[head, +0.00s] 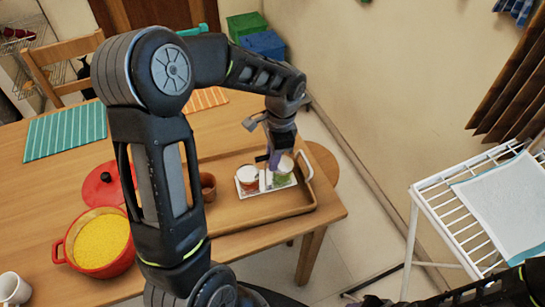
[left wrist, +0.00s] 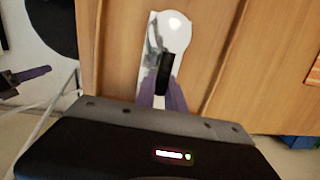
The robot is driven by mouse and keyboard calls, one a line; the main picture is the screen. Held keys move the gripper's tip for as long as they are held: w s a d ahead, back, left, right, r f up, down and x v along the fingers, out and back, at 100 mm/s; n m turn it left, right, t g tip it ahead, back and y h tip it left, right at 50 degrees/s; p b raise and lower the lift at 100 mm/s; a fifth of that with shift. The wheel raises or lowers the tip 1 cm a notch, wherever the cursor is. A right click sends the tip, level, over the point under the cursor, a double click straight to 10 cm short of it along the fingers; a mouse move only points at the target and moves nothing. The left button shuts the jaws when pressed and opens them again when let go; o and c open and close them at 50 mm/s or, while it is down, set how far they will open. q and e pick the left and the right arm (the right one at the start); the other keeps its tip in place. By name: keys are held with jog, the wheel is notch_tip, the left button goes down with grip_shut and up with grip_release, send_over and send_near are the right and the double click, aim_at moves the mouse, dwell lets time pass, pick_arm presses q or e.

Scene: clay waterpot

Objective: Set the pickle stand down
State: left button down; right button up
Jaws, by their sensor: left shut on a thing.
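The pickle stand (head: 264,187) is a small white holder with a looped handle at its right end. It carries one jar with red contents (head: 247,177) and one with green contents (head: 283,172), both with pale tops. It appears upright over the right part of a wooden serving tray (head: 262,217); I cannot tell whether its base touches. My left gripper (head: 274,160) comes from above and is shut on the stand at its middle. The left wrist view shows the purple fingers (left wrist: 162,97) against the white stand (left wrist: 152,45). My right gripper (left wrist: 25,80) shows partly in the left wrist view, its opening unclear.
A brown cup (head: 208,187) stands on the serving tray left of the stand. A red pot with yellow food (head: 100,243), its red lid (head: 103,185) and a white mug (head: 14,288) are further left on the table. A white rack (head: 430,205) stands at the right.

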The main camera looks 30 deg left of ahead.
pick_arm(q)
jog(key=c, duration=1.9)
grip_release()
jog(key=shift+f, duration=0.15)
jog(key=o, duration=0.5)
notch_tip(320, 180, up, 12)
jog(key=w, duration=0.1)
jog(key=shift+d, duration=0.45)
jog(key=shift+w, duration=0.1)
